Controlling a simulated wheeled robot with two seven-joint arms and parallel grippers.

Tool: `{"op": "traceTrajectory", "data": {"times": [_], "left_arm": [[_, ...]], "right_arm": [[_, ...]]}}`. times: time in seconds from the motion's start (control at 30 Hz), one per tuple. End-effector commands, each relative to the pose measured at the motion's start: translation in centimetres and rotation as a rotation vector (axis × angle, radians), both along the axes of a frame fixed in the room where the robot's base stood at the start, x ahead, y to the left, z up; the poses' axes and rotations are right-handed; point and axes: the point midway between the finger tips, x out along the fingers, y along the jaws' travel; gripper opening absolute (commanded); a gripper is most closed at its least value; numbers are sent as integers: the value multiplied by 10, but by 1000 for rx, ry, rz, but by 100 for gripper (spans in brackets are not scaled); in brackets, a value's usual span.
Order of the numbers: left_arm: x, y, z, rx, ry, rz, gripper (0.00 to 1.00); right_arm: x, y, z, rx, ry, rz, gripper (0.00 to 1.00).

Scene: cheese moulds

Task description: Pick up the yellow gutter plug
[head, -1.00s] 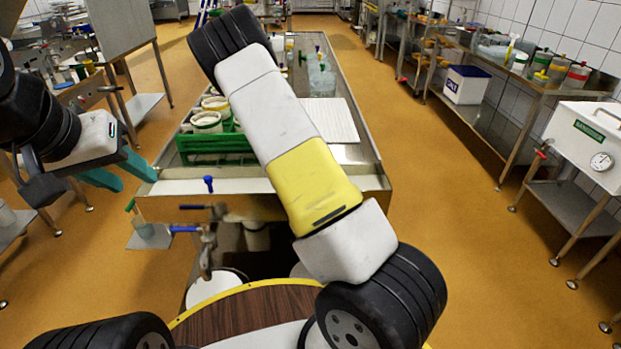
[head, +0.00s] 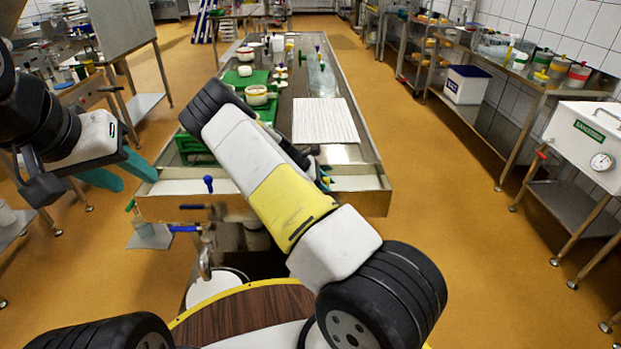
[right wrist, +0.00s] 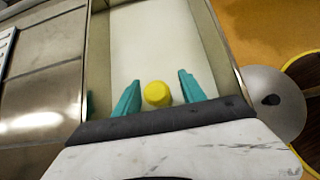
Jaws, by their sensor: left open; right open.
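The yellow gutter plug (right wrist: 157,94) shows in the right wrist view as a small round yellow piece in the white-floored gutter (right wrist: 150,45). My right gripper (right wrist: 159,78) is open, with one teal finger on each side of the plug. A gap shows between the plug and each finger; I cannot tell how far the plug is below them. In the head view my right arm hides most of its gripper and the plug. My left gripper (head: 118,172) is open and empty at the left, beside the table's near left corner.
The long steel table (head: 362,125) has a raised rim and a near gutter end (head: 165,187). A green crate (head: 190,148), a white ribbed mat (head: 325,120) and clear bottles (head: 322,78) stand on it. The right floor is clear.

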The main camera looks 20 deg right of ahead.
Motion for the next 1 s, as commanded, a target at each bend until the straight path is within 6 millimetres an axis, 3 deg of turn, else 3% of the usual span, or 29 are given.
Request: {"op": "traceTrajectory", "data": {"times": [0.23,0.5,0.83,1.0], "left_arm": [[0,0,0,0,0,0,41],[0,0,0,0,0,0,41],[0,0,0,0,0,0,41],[0,0,0,0,0,0,41]], "right_arm": [[0,-2,-2,1,-2,0,48],[0,-1,-2,1,-2,0,0],[0,-1,0,1,-2,0,0],[1,-1,21,4,-5,0,0]]}}
